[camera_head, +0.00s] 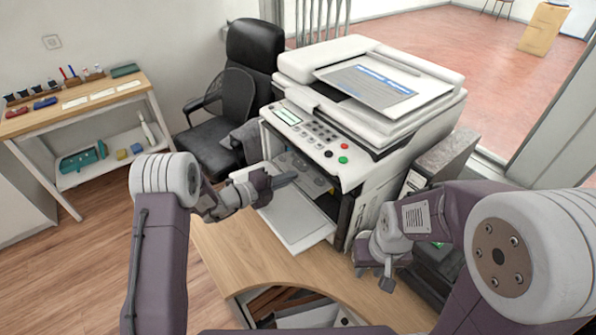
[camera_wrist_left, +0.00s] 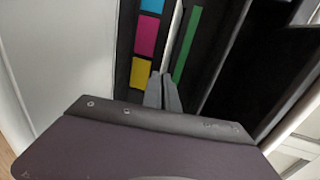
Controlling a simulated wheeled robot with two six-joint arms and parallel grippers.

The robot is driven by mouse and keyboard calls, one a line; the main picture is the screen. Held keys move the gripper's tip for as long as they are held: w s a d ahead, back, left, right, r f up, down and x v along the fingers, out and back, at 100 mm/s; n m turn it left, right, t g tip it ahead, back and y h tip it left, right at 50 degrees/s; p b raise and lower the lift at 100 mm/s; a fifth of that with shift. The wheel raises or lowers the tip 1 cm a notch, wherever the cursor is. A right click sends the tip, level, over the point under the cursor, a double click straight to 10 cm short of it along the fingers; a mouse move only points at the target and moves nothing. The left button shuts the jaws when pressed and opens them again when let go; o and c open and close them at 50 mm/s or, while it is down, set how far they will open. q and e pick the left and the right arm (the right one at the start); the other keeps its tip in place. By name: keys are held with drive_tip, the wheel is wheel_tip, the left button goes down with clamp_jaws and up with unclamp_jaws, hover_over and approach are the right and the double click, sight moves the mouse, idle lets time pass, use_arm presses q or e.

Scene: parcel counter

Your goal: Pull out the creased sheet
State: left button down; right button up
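The white printer (camera_head: 375,110) stands on the wooden counter with its front panel (camera_head: 297,222) folded down and its dark inside showing. My left gripper (camera_head: 285,180) is at this opening.
A flat printed sheet with blue bands (camera_head: 372,84) lies on top of the printer. A black chair (camera_head: 240,95) stands behind left. A side table (camera_head: 80,100) with small items is at far left. The counter (camera_head: 225,250) is clear in front of the panel.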

use_arm(q)
drive_tip(key=p+v, duration=0.1)
drive_tip(key=v, duration=0.2)
drive_tip(key=f+v, duration=0.1)
drive_tip(key=v, duration=0.3)
drive_tip(key=f+p+v, duration=0.1)
drive_tip(key=v, duration=0.3)
drive_tip(key=shift+s+a+p, duration=0.2)
drive_tip(key=shift+p, duration=0.1)
drive_tip(key=shift+r, duration=0.1)
drive_tip(key=s+a+r+p, duration=0.1)
drive_tip(key=p, duration=0.1)
drive_tip(key=s+a+r+p, duration=0.1)
drive_tip(key=a+r, duration=0.1)
drive_tip(key=shift+s+a+p, duration=0.1)
drive_tip(key=shift+s+p, duration=0.1)
drive_tip(key=shift+p, duration=0.2)
drive_tip(key=shift+f, duration=0.1)
